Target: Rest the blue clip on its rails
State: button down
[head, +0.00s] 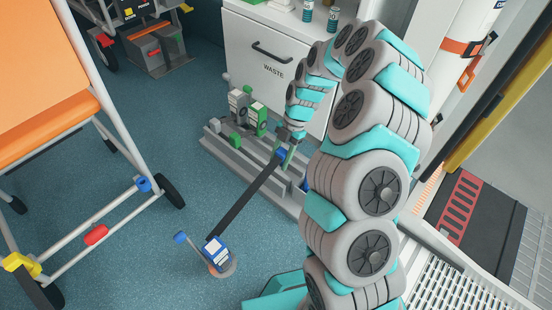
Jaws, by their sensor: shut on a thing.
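My gripper (288,147) reaches down at the centre of the head view, over the right part of the grey floor rails (222,140). It is shut on the blue clip (281,154), which shows as a small blue piece at the upper end of a dark strap (248,195). The strap slants down left to a blue box with a white label (216,251) on a round base on the floor. My fingers cover part of the clip. I cannot tell whether the clip touches the rails. My arm hides the rails' right end.
Grey and green units (257,118) stand on the rails' left part. A white waste cabinet (273,60) stands behind. An orange wheeled stretcher (55,110) is at left, and a perforated metal ramp (455,290) at lower right. The blue floor (150,270) between is mostly clear.

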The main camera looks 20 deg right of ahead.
aim_at(276, 183)
jog(key=shift+f+b, duration=0.15)
jog(key=shift+b, duration=0.35)
jog(key=shift+f, duration=4.4)
jog(key=shift+c, duration=1.7)
grip_release()
